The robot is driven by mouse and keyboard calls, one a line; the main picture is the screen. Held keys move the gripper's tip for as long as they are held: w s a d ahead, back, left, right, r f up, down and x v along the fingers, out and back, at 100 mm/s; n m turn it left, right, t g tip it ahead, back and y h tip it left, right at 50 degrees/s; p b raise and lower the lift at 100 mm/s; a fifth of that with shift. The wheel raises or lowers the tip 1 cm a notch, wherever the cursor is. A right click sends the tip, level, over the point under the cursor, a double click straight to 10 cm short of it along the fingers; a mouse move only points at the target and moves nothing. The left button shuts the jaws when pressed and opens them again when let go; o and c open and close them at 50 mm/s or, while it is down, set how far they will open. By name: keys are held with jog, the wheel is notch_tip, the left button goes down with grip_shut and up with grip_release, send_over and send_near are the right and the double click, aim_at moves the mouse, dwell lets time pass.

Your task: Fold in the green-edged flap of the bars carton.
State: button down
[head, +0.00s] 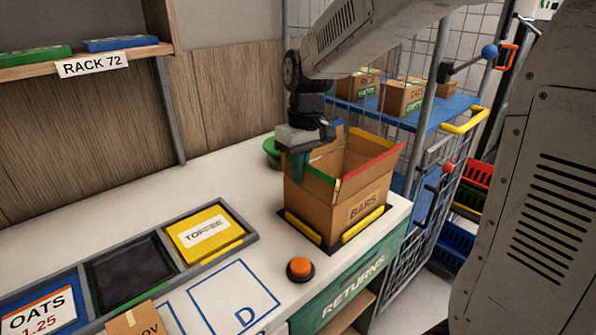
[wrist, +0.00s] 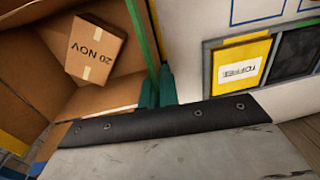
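The bars carton (head: 360,205) stands open-topped on the counter's right end, between yellow guides. In the wrist view I look down into it, and a small box marked 20 NOV (wrist: 96,48) lies inside. The green-edged flap (wrist: 140,28) runs along the carton's side nearest the toffee tray and looks raised. My gripper (head: 299,166) points down at the carton's left side, its teal fingers (wrist: 158,85) side by side with hardly a gap. They overlap the flap's edge in view; whether they touch it I cannot tell. No held object shows.
An orange button (head: 300,268) stands on the counter in front of the carton. A toffee tray (head: 207,226) lies to the left. A wire cage (head: 432,150) with a blue shelf stands right behind the carton. A green object (head: 271,151) sits behind my gripper.

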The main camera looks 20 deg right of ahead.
aim_at(310, 172)
jog(key=y, duration=0.1)
jog(key=d+g+y, duration=0.1)
jog(key=y, duration=0.1)
jog(key=d+y, duration=0.1)
jog(key=y, duration=0.1)
jog(key=shift+w+f+g, duration=0.3)
jog(key=shift+f, duration=0.05)
jog(key=shift+w+d+f+g+y, duration=0.15)
jog(key=shift+f+g+y, duration=0.1)
jog(key=shift+y, duration=0.6)
jog(key=shift+s+d+f+g+y, duration=0.15)
jog(key=shift+g+y, duration=0.15)
jog(key=shift+y, duration=0.6)
jog(key=shift+w+d+f+g+y, duration=0.15)
jog(key=shift+f+g+y, duration=0.1)
jog(key=shift+y, duration=0.6)
jog(key=c, duration=1.6)
grip_release()
jog(key=shift+c, duration=0.2)
jog(key=shift+r, duration=0.1)
jog(key=v, duration=0.7)
jog(key=shift+d, duration=0.35)
jog(key=shift+w+r, duration=0.1)
jog(key=shift+w, duration=0.05)
